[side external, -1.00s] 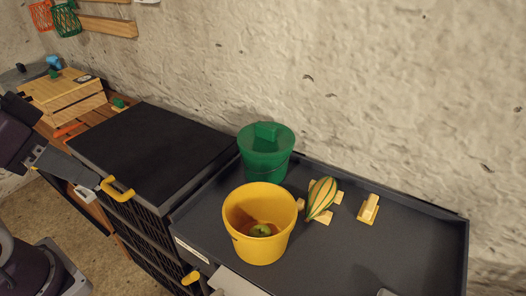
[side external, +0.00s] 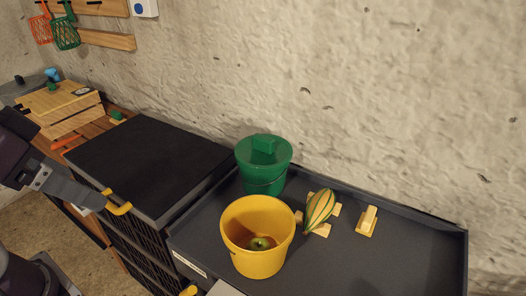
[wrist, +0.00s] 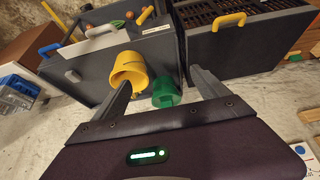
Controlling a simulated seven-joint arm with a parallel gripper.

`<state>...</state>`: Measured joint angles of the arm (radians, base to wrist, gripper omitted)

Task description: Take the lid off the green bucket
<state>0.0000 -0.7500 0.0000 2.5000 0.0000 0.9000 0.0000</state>
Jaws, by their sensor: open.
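The green bucket (side external: 264,182) stands upright at the back left of the dark grey worktop, against the wall. The bucket also shows in the wrist view (wrist: 165,93), beyond and between my fingers. My gripper (wrist: 160,80) is open and empty. In the side view a grey finger (side external: 75,190) shows at the left edge, well apart from the bucket; the other finger is not clear there.
A yellow bucket (side external: 257,262) with a green fruit (side external: 259,243) inside stands in front of the green bucket. A striped gourd (side external: 320,207) rests on a wooden stand to the right, beside a wooden block (side external: 367,220). A black-topped cabinet (side external: 150,155) adjoins on the left.

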